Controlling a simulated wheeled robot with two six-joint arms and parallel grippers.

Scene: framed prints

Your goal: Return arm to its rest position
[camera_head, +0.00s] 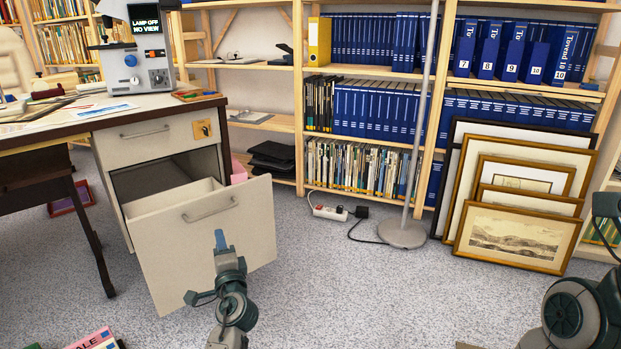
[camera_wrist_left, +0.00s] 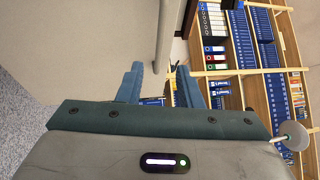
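My left gripper (camera_head: 221,240) is in front of the pulled-out lower drawer of the desk, just below its handle (camera_head: 210,211). In the left wrist view the two blue fingers (camera_wrist_left: 161,76) are spread apart with nothing clamped between them. The drawer front (camera_head: 205,245) stands out from the desk. Part of my right arm (camera_head: 580,318) shows at the lower right; its fingers are not visible.
The desk (camera_head: 100,120) with a microscope (camera_head: 146,45) stands at the left. Framed prints (camera_head: 515,236) lean against the shelves at the right. A lamp stand (camera_head: 403,234) and a power strip (camera_head: 330,213) are on the floor behind. The carpet in the middle is clear.

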